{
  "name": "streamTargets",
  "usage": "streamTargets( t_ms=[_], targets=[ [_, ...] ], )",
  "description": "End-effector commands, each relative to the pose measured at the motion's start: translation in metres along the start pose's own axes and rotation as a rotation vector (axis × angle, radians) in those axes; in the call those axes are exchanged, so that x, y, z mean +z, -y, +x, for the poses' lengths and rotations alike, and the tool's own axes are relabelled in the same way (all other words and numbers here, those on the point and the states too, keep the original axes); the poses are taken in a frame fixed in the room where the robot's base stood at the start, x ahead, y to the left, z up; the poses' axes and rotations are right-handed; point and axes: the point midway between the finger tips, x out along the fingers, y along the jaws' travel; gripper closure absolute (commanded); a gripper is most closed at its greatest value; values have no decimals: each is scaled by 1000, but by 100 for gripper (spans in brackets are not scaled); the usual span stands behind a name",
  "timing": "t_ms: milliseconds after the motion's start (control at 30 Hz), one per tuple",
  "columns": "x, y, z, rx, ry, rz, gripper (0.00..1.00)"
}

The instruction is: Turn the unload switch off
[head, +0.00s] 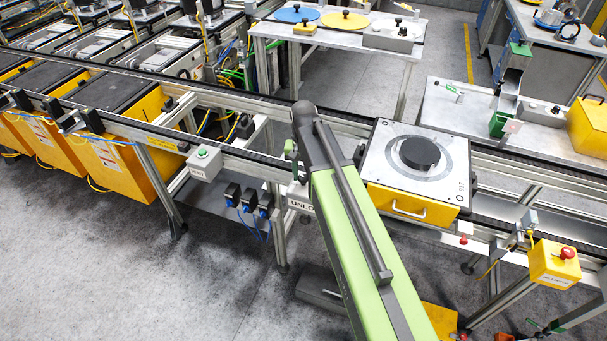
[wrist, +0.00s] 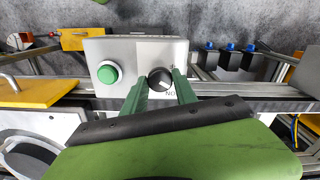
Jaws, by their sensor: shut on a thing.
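The unload switch is a black round knob (wrist: 160,80) on a grey box (wrist: 120,50), seen in the wrist view. A light mark on the knob points toward the lower right, near a label that reads upside down as ON. My gripper (wrist: 160,84) has its two green fingers on either side of the knob and is shut on it. A green push button (wrist: 108,73) sits left of the knob on the same box. In the head view, part of the UNLOAD label (head: 300,204) shows beside my arm, which hides the switch and most of the gripper.
A conveyor rail (head: 235,158) runs across the head view. A pallet with a black disc (head: 460,150) sits right of my arm. A grey box with a green button (head: 206,162) hangs on the rail at left. A yellow emergency-stop box (head: 553,268) is at the right. Grey floor is open at lower left.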

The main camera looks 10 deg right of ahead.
Motion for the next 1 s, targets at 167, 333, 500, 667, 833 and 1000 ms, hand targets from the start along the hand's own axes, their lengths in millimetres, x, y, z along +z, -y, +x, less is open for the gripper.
streamTargets(
  t_ms=[167,333,500,667,833,1000],
  targets=[
    [0,-1,0,2,1,-160,100],
    [0,-1,0,2,1,-298,100],
    [0,-1,0,2,2,-409,100],
    [0,-1,0,2,2,-483,100],
    [1,-1,0,2,2,-528,100],
    [1,-1,0,2,3,-547,100]
  ],
)
